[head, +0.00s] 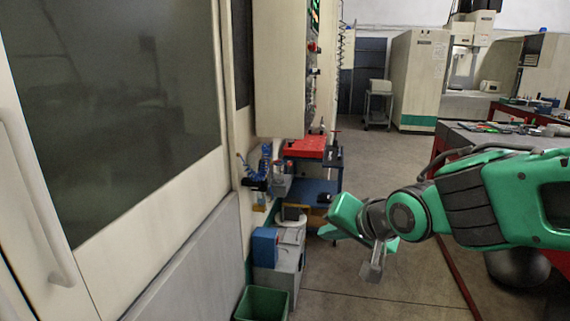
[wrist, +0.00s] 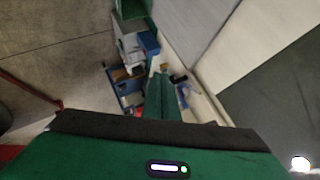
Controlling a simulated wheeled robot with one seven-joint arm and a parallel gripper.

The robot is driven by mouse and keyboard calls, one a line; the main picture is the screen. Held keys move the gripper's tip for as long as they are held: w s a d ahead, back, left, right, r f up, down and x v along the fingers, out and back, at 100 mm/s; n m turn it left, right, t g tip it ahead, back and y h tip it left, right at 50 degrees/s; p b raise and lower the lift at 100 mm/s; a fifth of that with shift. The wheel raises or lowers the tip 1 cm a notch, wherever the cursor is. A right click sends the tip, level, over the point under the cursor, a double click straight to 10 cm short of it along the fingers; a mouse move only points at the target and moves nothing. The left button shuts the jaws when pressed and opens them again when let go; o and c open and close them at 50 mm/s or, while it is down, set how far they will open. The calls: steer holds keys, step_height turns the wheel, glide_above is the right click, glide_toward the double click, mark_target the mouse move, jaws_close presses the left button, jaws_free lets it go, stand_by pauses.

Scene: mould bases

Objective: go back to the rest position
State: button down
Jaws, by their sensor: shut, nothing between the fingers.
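My gripper (head: 372,270) hangs at the end of my green arm in the right half of the head view, above open floor. Its grey fingers look shut, with nothing between them. It is apart from every object around it. No mould base can be made out clearly in either view.
A large cream machine with a dark window (head: 115,110) fills the left. A blue cart with a red top (head: 305,147), a blue box (head: 265,246) and a green bin (head: 262,303) stand beside it. A red-sided workbench (head: 460,142) is at right. Floor (head: 345,285) between is clear.

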steer(key=s+d+f+m+g+h, duration=0.1)
steer(key=s+d+f+g+h, duration=0.15)
steer(key=d, duration=0.85)
steer(key=s+d+f+g+h, duration=0.1)
steer(key=s+d+f+h, duration=0.2)
steer(key=d, duration=0.7)
steer(key=s+d+f+g, duration=0.1)
steer(key=s+d+g, duration=0.1)
steer(key=s+d, duration=0.3)
steer(key=s+d+f+m+g+y, duration=0.1)
steer(key=s+d+g, duration=0.2)
steer(key=s, duration=1.1)
steer(key=shift+d+g, duration=0.35)
steer(key=shift+d, duration=0.75)
steer(key=shift+f, duration=0.1)
steer(key=shift+w+f, duration=0.25)
steer(key=shift+w, duration=0.35)
